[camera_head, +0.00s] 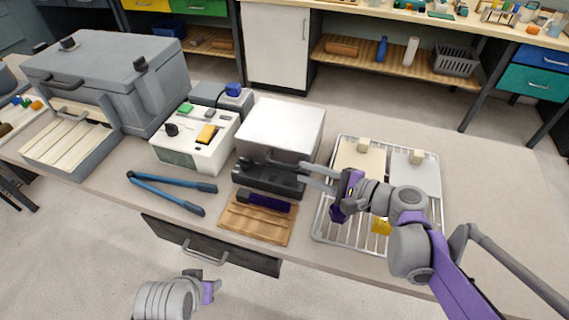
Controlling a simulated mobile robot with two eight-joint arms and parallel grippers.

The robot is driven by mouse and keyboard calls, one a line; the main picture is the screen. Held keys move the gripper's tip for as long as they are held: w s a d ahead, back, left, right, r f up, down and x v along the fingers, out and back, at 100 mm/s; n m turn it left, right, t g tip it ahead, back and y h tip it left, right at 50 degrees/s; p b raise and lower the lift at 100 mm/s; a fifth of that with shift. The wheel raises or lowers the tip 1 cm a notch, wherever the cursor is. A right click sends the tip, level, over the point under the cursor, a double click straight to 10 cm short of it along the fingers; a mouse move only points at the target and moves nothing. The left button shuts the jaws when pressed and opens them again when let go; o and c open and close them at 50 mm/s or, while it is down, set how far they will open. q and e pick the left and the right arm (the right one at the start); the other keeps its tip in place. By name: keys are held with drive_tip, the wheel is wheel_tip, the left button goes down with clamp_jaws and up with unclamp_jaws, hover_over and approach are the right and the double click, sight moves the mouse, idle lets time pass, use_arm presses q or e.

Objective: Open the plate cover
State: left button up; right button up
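A silver box-shaped cover (281,125) sits on a dark base (268,180) at the middle of the worktop. It looks like the plate cover, and it appears closed. A dark handle shows along its lower front edge. My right gripper (318,176) reaches in from the right with its two grey fingers apart and nothing visible between them. Its fingertips are just right of the cover's front handle; I cannot tell whether they touch it. My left gripper (207,287) is low at the bottom, off the worktop's front edge; its fingers are too unclear to read.
A wire rack (318,228) holding two knobbed boards stands right, under my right arm. A wooden block (257,222) with a dark-purple-handled tool lies in front of the base. Blue tongs (170,190), a white control box (190,150) and a grey oven (110,80) stand left.

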sight(292, 167)
drive_tip(key=x, duration=0.7)
clamp_jaws()
idle(1.3)
